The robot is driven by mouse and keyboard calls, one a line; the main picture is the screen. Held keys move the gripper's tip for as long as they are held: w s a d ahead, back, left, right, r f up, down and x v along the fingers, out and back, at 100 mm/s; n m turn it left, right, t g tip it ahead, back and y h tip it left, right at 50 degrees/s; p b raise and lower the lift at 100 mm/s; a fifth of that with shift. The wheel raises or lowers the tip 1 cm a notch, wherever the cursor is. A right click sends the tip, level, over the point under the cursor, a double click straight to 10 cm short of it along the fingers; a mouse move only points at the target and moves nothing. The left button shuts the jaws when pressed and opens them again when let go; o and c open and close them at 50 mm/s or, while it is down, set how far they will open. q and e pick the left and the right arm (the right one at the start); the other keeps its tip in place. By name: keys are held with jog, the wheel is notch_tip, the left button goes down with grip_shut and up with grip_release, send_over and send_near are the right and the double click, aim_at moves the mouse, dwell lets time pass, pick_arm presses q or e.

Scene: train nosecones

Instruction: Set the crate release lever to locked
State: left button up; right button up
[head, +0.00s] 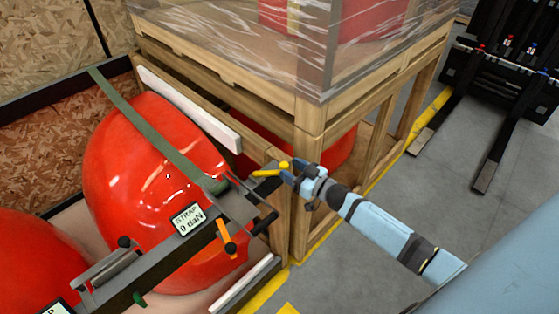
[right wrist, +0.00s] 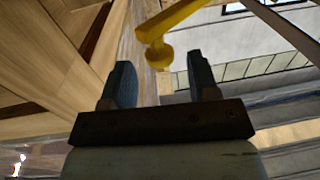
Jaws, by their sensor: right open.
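The yellow lever (head: 268,172) sits at the near corner of the wooden crate (head: 309,118) in the head view. It also shows in the right wrist view (right wrist: 178,21), with a rounded knob at its end. My right gripper (head: 289,171) is open, right beside the lever's knob end. In the right wrist view my right gripper (right wrist: 160,70) has its two fingers apart, with the knob in the gap near their tips. I cannot tell whether a finger touches it. The lever's pivot is not clear. My left gripper is not in view.
Red nosecones (head: 150,165) lie on the left under a green strap (head: 150,130). A dark bar with an orange handle (head: 226,237) and a strap display (head: 188,219) runs close by. A forklift (head: 505,65) stands at the back right. Grey floor (head: 345,265) is clear.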

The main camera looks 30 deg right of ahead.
jog(key=x, duration=0.5)
grip_shut()
dwell(0.3)
